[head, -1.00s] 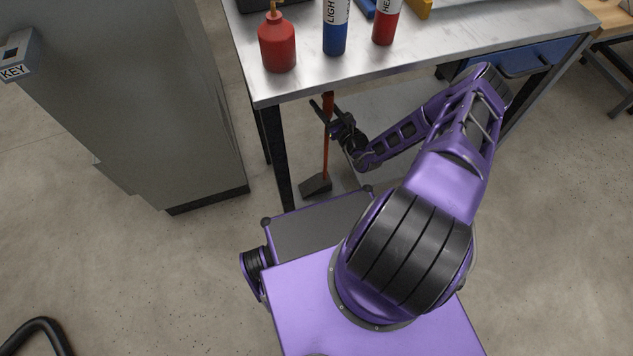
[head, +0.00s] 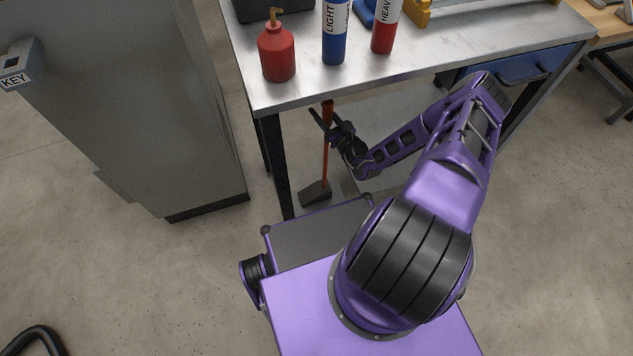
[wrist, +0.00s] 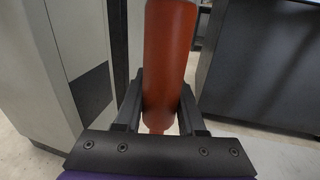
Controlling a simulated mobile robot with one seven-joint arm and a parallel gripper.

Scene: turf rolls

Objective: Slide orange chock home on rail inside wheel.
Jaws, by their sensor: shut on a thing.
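A long orange-red handle (head: 325,160) stands upright in front of the workbench, with a dark wedge-shaped block (head: 316,192) at its foot, near the floor. I cannot tell whether the block touches the floor. My gripper (head: 327,124) is shut on the upper part of the handle, just below the bench edge. In the wrist view the thick orange grip (wrist: 168,65) sits upright between my two fingers (wrist: 162,104). No orange chock on a rail, no rail and no wheel can be made out in these frames.
The metal workbench (head: 440,58) carries a red oil bottle (head: 277,54), a blue can (head: 335,35) and a red can (head: 384,30). Its dark front leg (head: 275,165) stands just left of the handle. A grey cabinet (head: 125,90) is at left.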

